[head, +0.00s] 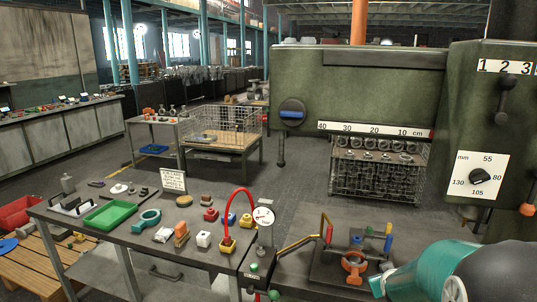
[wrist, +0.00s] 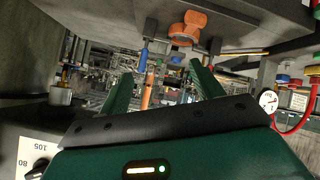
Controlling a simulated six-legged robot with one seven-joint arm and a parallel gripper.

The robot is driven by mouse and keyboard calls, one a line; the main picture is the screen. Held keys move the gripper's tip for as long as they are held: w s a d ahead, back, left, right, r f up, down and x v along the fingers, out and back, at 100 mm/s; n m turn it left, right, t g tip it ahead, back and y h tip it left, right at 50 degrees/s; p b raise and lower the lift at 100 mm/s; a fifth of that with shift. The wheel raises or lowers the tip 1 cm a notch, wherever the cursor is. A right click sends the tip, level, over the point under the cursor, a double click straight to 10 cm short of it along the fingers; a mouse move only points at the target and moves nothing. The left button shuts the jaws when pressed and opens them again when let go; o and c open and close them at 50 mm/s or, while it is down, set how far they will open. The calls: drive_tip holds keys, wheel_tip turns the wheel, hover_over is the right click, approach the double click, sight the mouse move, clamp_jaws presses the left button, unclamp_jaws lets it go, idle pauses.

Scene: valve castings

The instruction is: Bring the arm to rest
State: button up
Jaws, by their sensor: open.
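My gripper (wrist: 164,68) shows in the wrist view as two green fingers spread apart, with nothing held between them. In the head view part of my teal and grey arm fills the lower right corner, and the fingers cannot be made out there. An orange valve casting (head: 354,266) sits on a dark fixture plate (head: 325,272) on the near right bench, close to the left of my arm. The casting also shows in the wrist view (wrist: 187,27), beyond the fingers near the top edge, apart from them. The wrist picture looks tilted or upside down.
A large green machine (head: 365,90) with a cm scale stands behind the right bench. A pressure gauge (head: 263,216) and red hose (head: 229,205) stand between the benches. The left bench holds a green tray (head: 107,214), a teal ring (head: 147,220) and small parts. Open floor lies beyond.

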drive_tip(key=s+a+r+m+g+y, duration=0.1)
drive_tip(key=s+a+r+g+y, duration=0.1)
drive_tip(key=s+a+r, duration=0.95)
drive_tip(key=s+a, duration=0.1)
drive_tip(key=s, duration=0.3)
drive_tip(key=s+a+r+g+y, duration=0.1)
drive_tip(key=s+a, duration=0.1)
drive_tip(key=s, duration=0.4)
drive_tip(key=s+a+r+g, duration=0.1)
drive_tip(key=s+a, duration=0.1)
drive_tip(key=s, duration=0.4)
drive_tip(key=shift+a+m, duration=0.4)
